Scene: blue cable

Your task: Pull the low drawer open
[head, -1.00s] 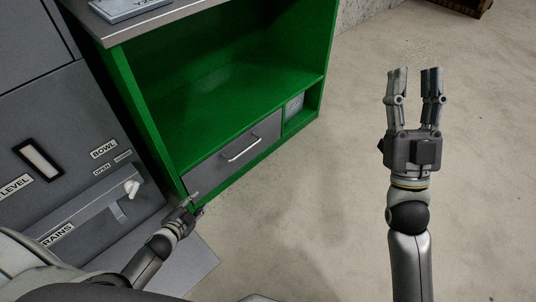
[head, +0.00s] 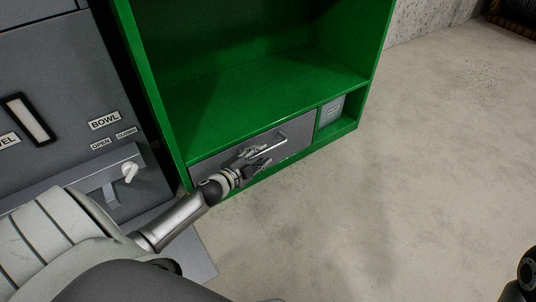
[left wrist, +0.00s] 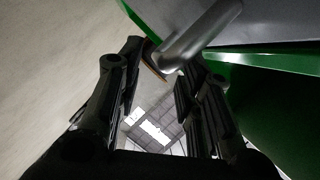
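The low drawer (head: 300,138) has a grey front and sits shut at the bottom of a green cabinet (head: 262,92). Its silver bar handle (head: 274,139) runs across the front; my gripper hides part of it. My left gripper (head: 266,155) is in front of the drawer, close to the handle. In the left wrist view, its fingers stand apart and the handle (left wrist: 200,36) crosses at the fingertips, nearer the right one. I cannot tell whether they touch. Only a dark piece of my right arm shows at the lower right edge of the head view; its gripper is out of frame.
A grey machine panel (head: 60,90) with labels and a white knob (head: 130,171) stands left of the cabinet. A small open compartment with a grey box (head: 334,110) is right of the drawer. The concrete floor (head: 390,200) in front and to the right is clear.

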